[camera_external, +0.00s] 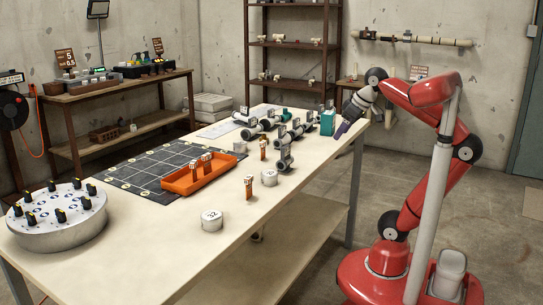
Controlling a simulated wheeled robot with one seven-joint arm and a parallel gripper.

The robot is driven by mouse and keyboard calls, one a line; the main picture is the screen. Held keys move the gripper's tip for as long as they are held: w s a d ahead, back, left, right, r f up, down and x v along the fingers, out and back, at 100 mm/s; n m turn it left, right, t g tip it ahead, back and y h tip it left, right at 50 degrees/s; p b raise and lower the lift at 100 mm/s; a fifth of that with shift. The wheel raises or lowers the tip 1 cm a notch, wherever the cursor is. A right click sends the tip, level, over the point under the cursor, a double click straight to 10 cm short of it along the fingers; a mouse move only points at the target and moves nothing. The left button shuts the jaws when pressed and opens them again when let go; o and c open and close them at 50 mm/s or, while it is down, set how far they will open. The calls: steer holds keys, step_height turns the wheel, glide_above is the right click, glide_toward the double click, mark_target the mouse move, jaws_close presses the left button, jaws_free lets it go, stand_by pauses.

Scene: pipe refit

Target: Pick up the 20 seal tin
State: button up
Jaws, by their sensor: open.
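Several small round white tins stand on the long pale table (150,262). One white tin (211,221) is near the front edge, with dark marks on its lid. A second white tin (269,178) stands farther back, beside an orange-brown upright piece. A third, smaller-looking white tin (240,147) is behind the orange tray. The lid marks are too small to read, so I cannot tell which is the 20 seal tin. My gripper (341,131) is open at the table's far right end, beside a teal box and apart from the tins.
An orange tray (178,188) with upright pieces lies on a dark gridded mat (128,171). Grey-and-white pipe fittings (285,154) and the teal box (327,123) are toward the far end. A round grey stand (60,232) with black-topped pegs is at the left. The front middle is clear.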

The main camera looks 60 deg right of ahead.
steer(key=w+r+n+y, duration=0.1)
steer(key=w+r, duration=0.4)
steer(key=w, duration=0.7)
steer(key=n+y, duration=0.3)
steer(key=n, duration=0.1)
glide_above(242, 143)
steer(key=s+d, duration=0.2)
steer(key=d, duration=0.1)
steer(key=shift+f, duration=5)
steer(key=shift+g, duration=0.3)
steer(key=x, duration=0.2)
steer(key=b+x, duration=0.1)
steer(key=x, duration=0.4)
steer(key=shift+s+a+f, duration=0.1)
steer(key=shift+s+f, duration=0.15)
steer(key=shift+f, duration=0.3)
steer(key=c, duration=0.8)
steer(key=shift+o, duration=0.2)
